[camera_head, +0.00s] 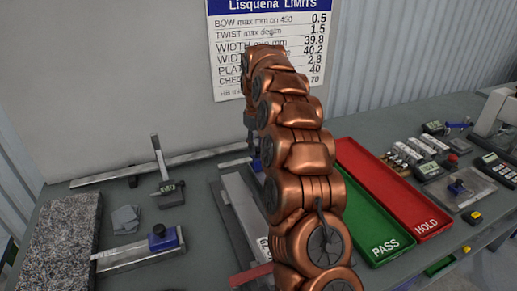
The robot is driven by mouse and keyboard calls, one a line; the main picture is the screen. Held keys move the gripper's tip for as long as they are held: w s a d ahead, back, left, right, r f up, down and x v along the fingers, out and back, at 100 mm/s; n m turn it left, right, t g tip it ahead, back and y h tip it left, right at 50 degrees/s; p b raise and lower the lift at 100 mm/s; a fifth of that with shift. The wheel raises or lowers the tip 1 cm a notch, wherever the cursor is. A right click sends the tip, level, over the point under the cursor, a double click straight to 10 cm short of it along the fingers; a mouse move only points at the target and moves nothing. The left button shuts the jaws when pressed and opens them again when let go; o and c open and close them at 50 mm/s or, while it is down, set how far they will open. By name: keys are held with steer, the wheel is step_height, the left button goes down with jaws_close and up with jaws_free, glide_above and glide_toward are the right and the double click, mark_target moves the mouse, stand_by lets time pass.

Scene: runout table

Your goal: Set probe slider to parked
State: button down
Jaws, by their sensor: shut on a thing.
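My copper-coloured arm fills the middle of the view and covers much of the fixture behind it. My gripper (252,143) shows only as a dark sliver at the arm's left edge, low over the back of a pale metal fixture (242,206). Its fingertips are mostly hidden. A small blue piece (257,165) shows right under it, and the jaws appear shut there on the probe slider. The slider's shape and its position along its track are hidden behind the arm.
Right of the arm lie a green PASS tray (372,238) and a red HOLD tray (405,200). Left are a dial stand (168,188), a blue-ended gauge (140,250) and a granite block (65,240). A limits sign (225,60) hangs behind.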

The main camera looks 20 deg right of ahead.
steer(key=shift+w+d+r, duration=0.1)
steer(key=shift+w, duration=0.25)
steer(key=c, duration=0.9)
jaws_free()
steer(key=shift+w, duration=0.1)
steer(key=shift+o, duration=0.2)
